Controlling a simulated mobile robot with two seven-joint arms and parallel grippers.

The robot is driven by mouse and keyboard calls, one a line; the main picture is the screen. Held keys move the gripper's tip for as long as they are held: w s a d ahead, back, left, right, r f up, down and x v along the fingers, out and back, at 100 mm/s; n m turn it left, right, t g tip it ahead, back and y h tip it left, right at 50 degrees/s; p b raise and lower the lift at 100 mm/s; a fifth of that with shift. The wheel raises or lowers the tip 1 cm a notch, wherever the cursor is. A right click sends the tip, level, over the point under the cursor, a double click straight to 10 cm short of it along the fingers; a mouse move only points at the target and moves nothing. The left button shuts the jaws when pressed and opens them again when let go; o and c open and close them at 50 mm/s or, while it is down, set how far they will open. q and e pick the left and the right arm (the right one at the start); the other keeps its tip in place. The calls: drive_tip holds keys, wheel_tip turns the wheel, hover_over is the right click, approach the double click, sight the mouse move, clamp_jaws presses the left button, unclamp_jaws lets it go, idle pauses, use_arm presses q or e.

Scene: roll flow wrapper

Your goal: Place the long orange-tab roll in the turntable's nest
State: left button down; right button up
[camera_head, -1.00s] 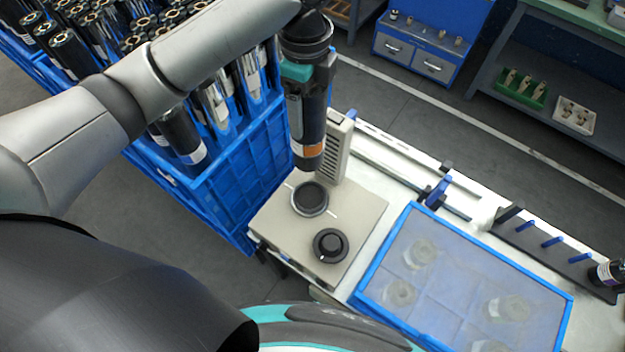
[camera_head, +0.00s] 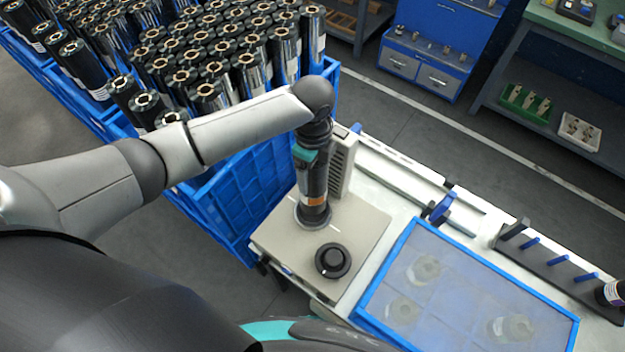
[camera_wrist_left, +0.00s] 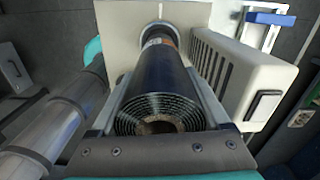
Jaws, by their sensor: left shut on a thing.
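The long black roll with an orange tab (camera_head: 315,187) stands nearly upright, its lower end at the round grey-rimmed nest (camera_head: 312,219) of the turntable on the pale box (camera_head: 360,225). The roll (camera_wrist_left: 163,85) also shows in the left wrist view, running from its wound top end down to the nest ring (camera_wrist_left: 158,30). I cannot tell whether it rests fully on the nest floor. My left gripper (camera_head: 308,156) is shut on the roll's upper part from above. My right gripper is not in view.
A black knob (camera_head: 332,260) sits on the box in front of the nest. A vented grey housing (camera_head: 343,160) stands close behind the roll. Blue crates (camera_head: 235,195) full of rolls stand at left. A blue-framed clear cover (camera_head: 455,275) lies at right.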

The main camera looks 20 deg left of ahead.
use_arm(q)
drive_tip(key=shift+f, duration=2.1)
drive_tip(key=shift+f+b, duration=0.1)
drive_tip(key=shift+b, duration=0.2)
unclamp_jaws()
drive_tip(key=shift+f, duration=0.1)
wheel_tip(320, 180, up, 12)
drive_tip(key=shift+r+p, duration=0.15)
drive_tip(key=shift+p, duration=0.45)
